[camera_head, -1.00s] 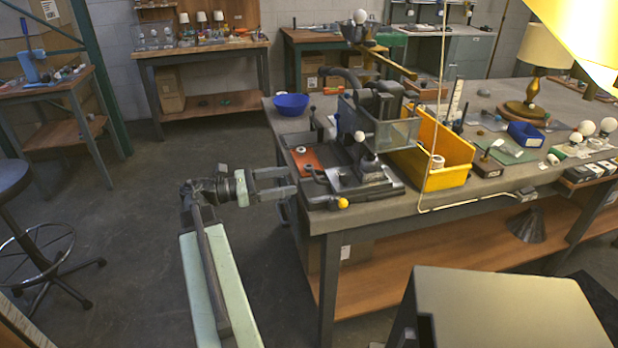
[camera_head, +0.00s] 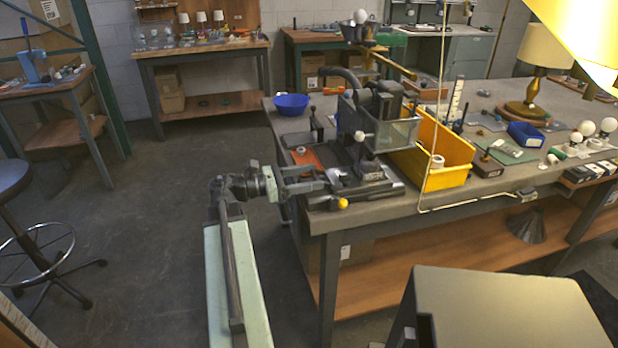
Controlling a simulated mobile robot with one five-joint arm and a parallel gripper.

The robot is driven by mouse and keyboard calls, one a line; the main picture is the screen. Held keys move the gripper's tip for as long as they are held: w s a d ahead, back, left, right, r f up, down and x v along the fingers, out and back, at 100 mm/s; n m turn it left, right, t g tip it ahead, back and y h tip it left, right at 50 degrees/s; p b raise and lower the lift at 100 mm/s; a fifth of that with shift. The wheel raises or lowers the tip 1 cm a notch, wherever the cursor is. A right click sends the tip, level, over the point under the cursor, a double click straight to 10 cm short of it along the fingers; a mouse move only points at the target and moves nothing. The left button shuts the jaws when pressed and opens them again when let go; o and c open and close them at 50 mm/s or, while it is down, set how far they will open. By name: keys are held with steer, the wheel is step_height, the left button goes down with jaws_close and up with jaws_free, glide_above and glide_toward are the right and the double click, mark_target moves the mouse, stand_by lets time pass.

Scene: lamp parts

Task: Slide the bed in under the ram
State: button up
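The press stands at the near left corner of the workbench. Its ram head (camera_head: 384,104) is a dark upright body behind a clear guard (camera_head: 392,133). The bed (camera_head: 352,184) is a dark, low metal slide below and in front of the guard. My gripper (camera_head: 322,179) comes in from the left at bed height, its two fingers apart. The fingertips are at the left end of the bed, where its handle is mostly hidden behind them. I cannot tell whether they touch it. A yellow knob (camera_head: 342,203) sits at the press's front edge.
A yellow bin (camera_head: 447,156) stands close to the right of the press. A blue bowl (camera_head: 291,105) is behind it and an orange plate (camera_head: 305,157) lies to its left. A grey cabinet top (camera_head: 500,305) fills the near right.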

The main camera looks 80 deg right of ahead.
mark_target(322, 174)
jaws_close()
steer(key=shift+x, duration=1.8)
steer(key=o, duration=1)
jaws_free()
steer(key=shift+w+d+r, duration=0.1)
steer(key=shift+d, duration=0.05)
steer(key=shift+o, duration=1.1)
steer(key=v, duration=0.7)
steer(key=shift+w+a, duration=0.25)
